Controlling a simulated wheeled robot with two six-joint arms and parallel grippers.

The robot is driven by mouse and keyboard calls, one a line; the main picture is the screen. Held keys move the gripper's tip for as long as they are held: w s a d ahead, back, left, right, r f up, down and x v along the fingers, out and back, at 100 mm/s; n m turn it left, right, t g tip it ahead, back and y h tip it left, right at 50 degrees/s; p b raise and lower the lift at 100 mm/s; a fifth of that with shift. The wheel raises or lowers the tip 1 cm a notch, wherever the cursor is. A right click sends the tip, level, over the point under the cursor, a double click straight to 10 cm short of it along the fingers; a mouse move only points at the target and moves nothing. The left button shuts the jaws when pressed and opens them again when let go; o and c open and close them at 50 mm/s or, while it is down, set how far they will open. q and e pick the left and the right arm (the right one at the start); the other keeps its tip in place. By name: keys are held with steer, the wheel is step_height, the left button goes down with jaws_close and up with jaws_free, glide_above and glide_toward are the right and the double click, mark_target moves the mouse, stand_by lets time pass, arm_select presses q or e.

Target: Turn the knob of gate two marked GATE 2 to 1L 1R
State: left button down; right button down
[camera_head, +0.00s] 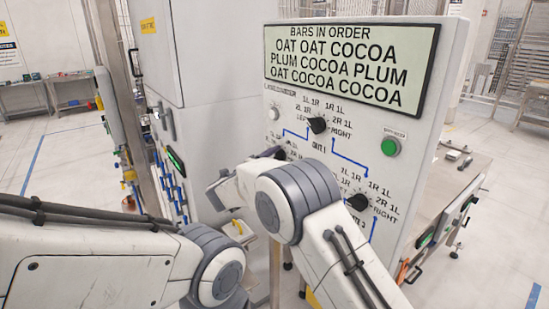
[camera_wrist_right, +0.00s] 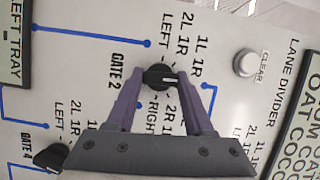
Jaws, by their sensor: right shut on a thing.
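The GATE 2 knob (camera_wrist_right: 158,77) is a black round knob with a white pointer line on the white panel. In the right wrist view, its pointer points to the right of the picture, toward the side of the 1L 1R label; the exact mark is hard to tell. My right gripper (camera_wrist_right: 162,82) is shut on this knob, a purple finger on each side. In the head view, my right arm's wrist largely hides this knob and its labels. My left arm comes in from the left, but its gripper does not show.
An order display (camera_head: 350,65) tops the panel. Another gate knob (camera_head: 318,125) sits above right, and a further knob (camera_head: 358,202) below right. A green button (camera_head: 390,147) and a white CLEAR button (camera_wrist_right: 245,63) are nearby. The GATE 4 knob (camera_wrist_right: 50,156) is at lower left.

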steer(key=shift+n+g+p, duration=0.5)
steer(key=shift+n+p, duration=0.5)
steer(key=shift+n, duration=0.1)
steer(key=shift+c, duration=1.4)
jaws_free()
steer(key=b+v, duration=0.4)
steer(key=v, duration=0.6)
steer(key=shift+s+a, duration=0.15)
steer(key=shift+s, duration=0.1)
